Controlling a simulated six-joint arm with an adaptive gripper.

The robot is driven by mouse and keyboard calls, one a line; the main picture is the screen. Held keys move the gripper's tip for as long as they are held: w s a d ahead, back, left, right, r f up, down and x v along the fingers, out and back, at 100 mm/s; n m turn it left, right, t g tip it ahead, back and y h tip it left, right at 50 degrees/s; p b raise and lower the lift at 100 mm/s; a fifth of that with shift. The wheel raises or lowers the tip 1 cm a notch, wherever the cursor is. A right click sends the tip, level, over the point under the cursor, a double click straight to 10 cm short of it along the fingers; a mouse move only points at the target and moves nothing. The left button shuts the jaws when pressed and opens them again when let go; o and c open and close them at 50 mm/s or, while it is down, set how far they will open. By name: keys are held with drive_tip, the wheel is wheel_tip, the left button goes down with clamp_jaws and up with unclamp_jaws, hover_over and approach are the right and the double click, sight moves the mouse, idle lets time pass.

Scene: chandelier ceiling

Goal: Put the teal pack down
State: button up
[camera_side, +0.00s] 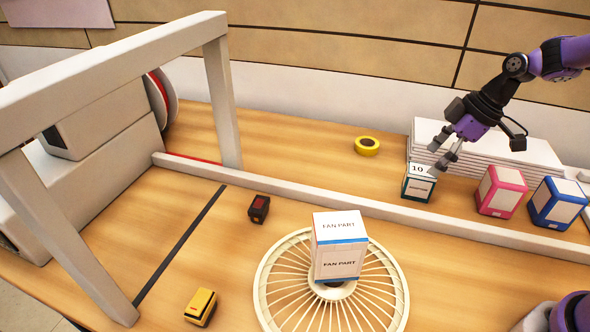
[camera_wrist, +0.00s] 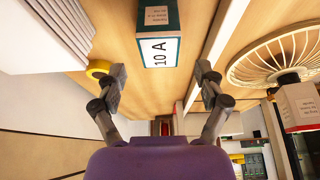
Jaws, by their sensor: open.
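The teal pack (camera_side: 418,188) stands upright on the wooden table, behind the long pale rail, with a white top marked "10". In the wrist view the teal pack (camera_wrist: 160,52) shows its "10 A" face at the top middle, beyond the fingertips. My gripper (camera_side: 437,157) is just above and to the right of the pack in the side view. In the wrist view my gripper (camera_wrist: 161,74) has its two fingers wide apart with nothing between them. The pack looks clear of both fingers.
A pink pack (camera_side: 501,191) and a blue pack (camera_side: 558,204) stand to the right. A white stack (camera_side: 480,150) lies behind, and yellow tape (camera_side: 367,146) to the left. In front of the rail (camera_side: 330,202) are a fan grille (camera_side: 278,279) and a "FAN PART" box (camera_side: 339,250).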

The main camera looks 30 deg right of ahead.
drive_tip(key=v, duration=0.6)
drive_tip(key=s+a+r+m+t+h, duration=0.2)
drive_tip(key=s+a+m, duration=0.6)
drive_tip(key=s, duration=0.4)
drive_tip(key=shift+a+r+m+h, duration=0.25)
drive_tip(key=shift+r+m+h, duration=0.3)
drive_tip(key=shift+r, duration=0.4)
